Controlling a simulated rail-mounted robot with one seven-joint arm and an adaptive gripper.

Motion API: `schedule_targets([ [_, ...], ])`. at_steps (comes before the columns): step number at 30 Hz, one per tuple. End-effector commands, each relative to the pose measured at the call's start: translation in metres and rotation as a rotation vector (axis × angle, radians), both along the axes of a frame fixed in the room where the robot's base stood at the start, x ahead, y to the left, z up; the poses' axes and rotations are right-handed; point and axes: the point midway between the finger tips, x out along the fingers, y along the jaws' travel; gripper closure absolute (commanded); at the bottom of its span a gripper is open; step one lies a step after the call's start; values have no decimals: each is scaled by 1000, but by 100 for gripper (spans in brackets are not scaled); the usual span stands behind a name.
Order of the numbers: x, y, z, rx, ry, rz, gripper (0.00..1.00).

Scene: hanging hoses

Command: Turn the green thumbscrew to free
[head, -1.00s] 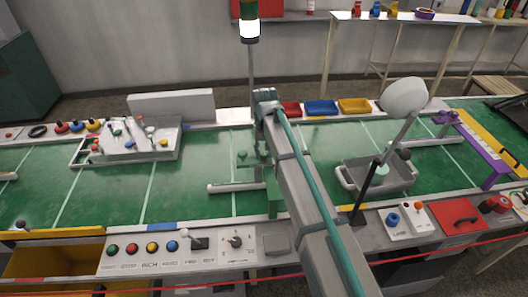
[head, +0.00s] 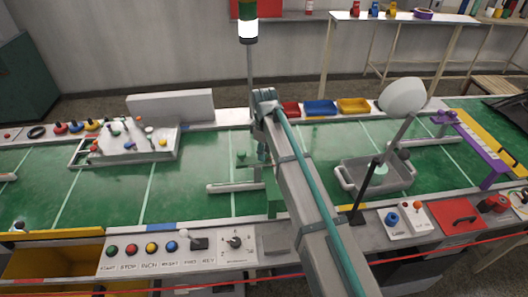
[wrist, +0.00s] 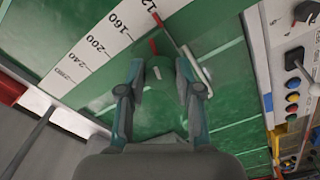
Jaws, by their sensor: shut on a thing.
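The green thumbscrew (wrist: 158,74) shows in the wrist view as a round green knob with a short pale mark on its face. It sits between the two fingers of my gripper (wrist: 160,67), which are shut on its sides. In the head view my gripper (head: 262,152) is small and partly hidden by my own arm, beside the green fixture (head: 272,192). I cannot make out the thumbscrew clearly there. A grey rod with a rounded end (wrist: 200,74) lies just right of the right finger in the wrist view.
A white scale (wrist: 92,48) with printed numbers runs past the upper left of the wrist view, with a red mark near the knob. A button panel (head: 175,252) lines the front edge. A grey tray (head: 376,180) stands to the right.

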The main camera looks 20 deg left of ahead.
Motion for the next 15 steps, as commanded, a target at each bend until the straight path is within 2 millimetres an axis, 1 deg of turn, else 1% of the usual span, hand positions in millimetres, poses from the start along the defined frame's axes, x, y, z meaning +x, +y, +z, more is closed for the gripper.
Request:
schedule_targets([
  [6,1,0,0,1,0,160,100],
  [15,1,0,0,1,0,285,100],
])
